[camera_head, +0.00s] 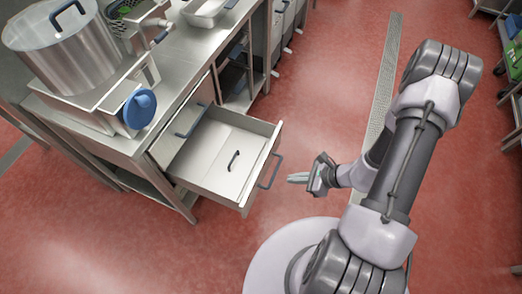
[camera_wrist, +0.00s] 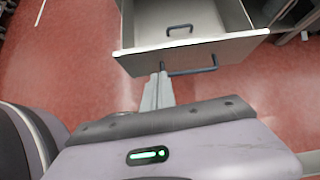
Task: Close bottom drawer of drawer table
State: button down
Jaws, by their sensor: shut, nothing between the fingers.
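The drawer table (camera_head: 181,71) is a steel worktable on the left in the head view. One of its drawers (camera_head: 205,161) is pulled far out toward me; it also shows at the top of the wrist view (camera_wrist: 165,21). Its front has a dark bar handle (camera_head: 271,172), seen too in the wrist view (camera_wrist: 193,71). A closed drawer front with a dark handle (camera_head: 190,121) sits above it. My gripper (camera_head: 290,178) is shut and empty, just right of the open drawer's handle. In the wrist view the fingertips (camera_wrist: 158,76) overlap the handle's left end; contact is unclear.
A small dark handle shape (camera_head: 233,160) shows inside the open drawer. A large pot (camera_head: 70,55) and a blue round part (camera_head: 139,108) are on the table. A floor grate (camera_head: 384,85) runs behind my arm. Red floor (camera_head: 310,110) around the drawer front is clear.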

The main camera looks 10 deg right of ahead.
jog(key=shift+m, duration=0.5)
jog(key=b+x, duration=0.1)
jog(key=x, duration=0.3)
jog(key=b+x, duration=0.2)
jog(key=x, duration=0.3)
jog(key=a+b+x, duration=0.1)
jog(key=x, duration=0.4)
jog(key=shift+s+r+b, duration=0.1)
jog(key=shift+r+b, duration=0.3)
